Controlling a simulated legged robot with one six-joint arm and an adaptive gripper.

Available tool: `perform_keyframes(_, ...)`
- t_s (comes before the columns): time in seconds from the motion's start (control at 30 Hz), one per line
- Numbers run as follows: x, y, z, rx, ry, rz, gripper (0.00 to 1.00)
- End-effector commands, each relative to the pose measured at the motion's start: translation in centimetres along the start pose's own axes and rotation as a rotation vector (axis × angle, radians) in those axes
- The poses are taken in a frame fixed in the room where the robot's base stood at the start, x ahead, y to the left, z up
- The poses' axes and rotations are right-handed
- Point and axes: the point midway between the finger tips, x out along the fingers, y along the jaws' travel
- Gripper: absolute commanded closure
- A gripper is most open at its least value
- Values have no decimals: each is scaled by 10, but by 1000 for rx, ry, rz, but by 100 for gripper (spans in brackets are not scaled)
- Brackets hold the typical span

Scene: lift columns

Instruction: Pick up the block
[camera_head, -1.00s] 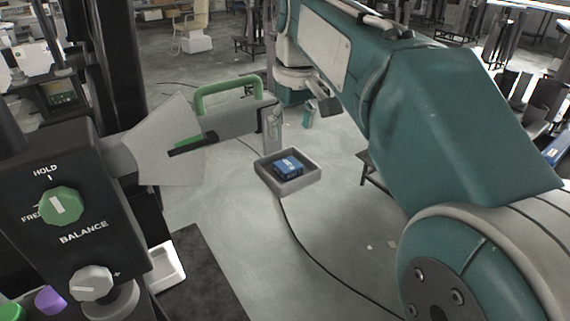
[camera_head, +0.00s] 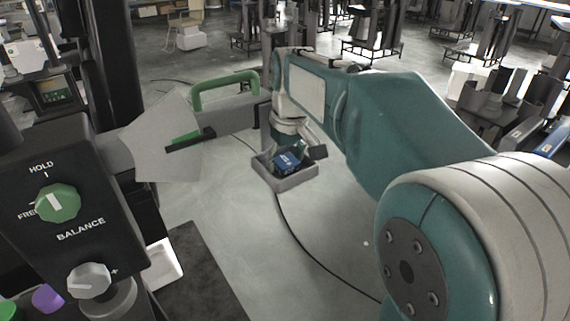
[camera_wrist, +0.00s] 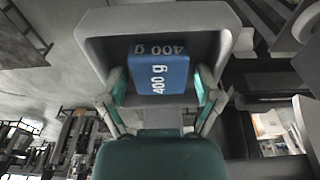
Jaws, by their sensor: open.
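The blue block (camera_head: 287,161), marked 400 g, sits in a grey tray (camera_head: 296,182) in the head view. In the wrist view the block (camera_wrist: 160,77) lies inside the tray (camera_wrist: 236,22), with its printed faces showing. My gripper (camera_wrist: 161,90) is open, with one teal-edged finger to the left of the block and one to the right. The fingertips reach down beside the block; whether they touch it I cannot tell. In the head view my gripper (camera_head: 301,150) is at the tray and partly covers the block's surroundings.
A control box (camera_head: 70,205) with green and grey knobs stands at the left. A grey arm with a green handle (camera_head: 225,88) reaches out left of the tray. A black cable (camera_head: 300,246) runs along the floor. Open floor lies in front of the tray.

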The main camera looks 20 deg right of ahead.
Motion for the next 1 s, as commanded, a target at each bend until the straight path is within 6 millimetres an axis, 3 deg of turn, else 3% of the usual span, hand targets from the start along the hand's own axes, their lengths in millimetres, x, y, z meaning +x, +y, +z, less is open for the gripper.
perform_keyframes(0.2,1,0,0,0,1,0,17)
perform_keyframes(0.23,1,0,0,0,1,0,26)
perform_keyframes(0.3,1,0,0,0,1,0,57)
perform_keyframes(0.4,1,0,0,0,1,0,96)
perform_keyframes(0.77,-5,0,-1,0,3,2,96)
perform_keyframes(0.93,-33,0,-5,0,7,3,96)
perform_keyframes(1.0,-48,-10,3,-3,7,3,96)
